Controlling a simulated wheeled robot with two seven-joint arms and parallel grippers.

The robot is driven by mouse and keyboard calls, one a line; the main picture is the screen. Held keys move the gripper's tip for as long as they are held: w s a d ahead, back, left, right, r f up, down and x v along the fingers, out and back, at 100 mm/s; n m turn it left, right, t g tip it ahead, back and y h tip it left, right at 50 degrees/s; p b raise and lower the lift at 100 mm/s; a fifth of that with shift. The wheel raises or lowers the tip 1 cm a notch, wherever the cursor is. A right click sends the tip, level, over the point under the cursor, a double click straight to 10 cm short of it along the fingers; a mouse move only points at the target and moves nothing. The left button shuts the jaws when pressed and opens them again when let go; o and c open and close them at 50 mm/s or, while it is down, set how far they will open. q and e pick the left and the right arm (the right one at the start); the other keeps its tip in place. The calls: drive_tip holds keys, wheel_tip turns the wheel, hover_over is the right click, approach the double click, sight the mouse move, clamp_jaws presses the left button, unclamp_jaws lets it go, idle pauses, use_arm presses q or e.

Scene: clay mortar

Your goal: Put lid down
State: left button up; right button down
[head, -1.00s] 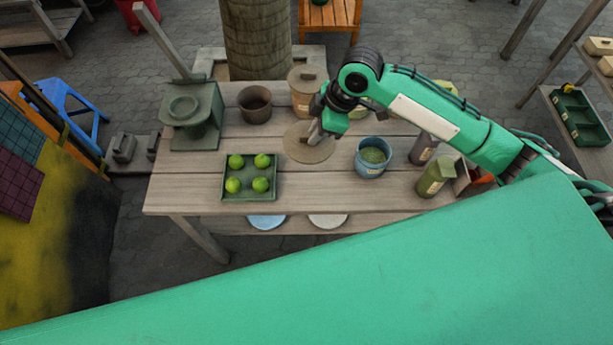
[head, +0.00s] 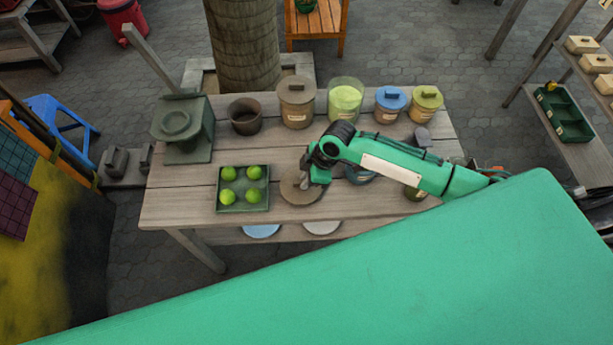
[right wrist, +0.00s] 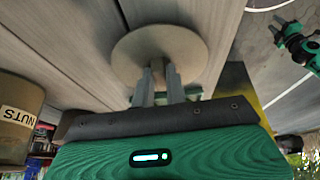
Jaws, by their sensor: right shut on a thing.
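A round, flat, tan lid (head: 311,196) is just right of the green tray on the wooden table. My right gripper (head: 303,184) is above the lid. In the right wrist view its fingers (right wrist: 160,84) are shut on the knob of the lid (right wrist: 142,48). The lid looks flat and close to the tabletop; I cannot tell if it touches. An open glass jar (head: 345,101) with pale green contents stands at the back of the table. A green arm, seemingly my left with its gripper (right wrist: 281,32), shows small at the right of the wrist view.
The tray (head: 243,209) holds several green fruits. A brown lidded canister (head: 297,108), a blue-lidded jar (head: 389,107) and a yellow-lidded jar (head: 425,107) line the back. A dark pot (head: 245,118) and a scale (head: 185,140) stand left. My right arm partly covers a blue container (head: 358,178).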

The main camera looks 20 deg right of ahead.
drive_tip(key=shift+f, duration=0.2)
drive_tip(key=c, duration=1.4)
unclamp_jaws()
drive_tip(key=shift+c, duration=0.2)
drive_tip(key=shift+r, duration=0.15)
drive_tip(key=b+v, duration=0.1)
drive_tip(key=v, duration=1.1)
drive_tip(key=shift+b, duration=0.35)
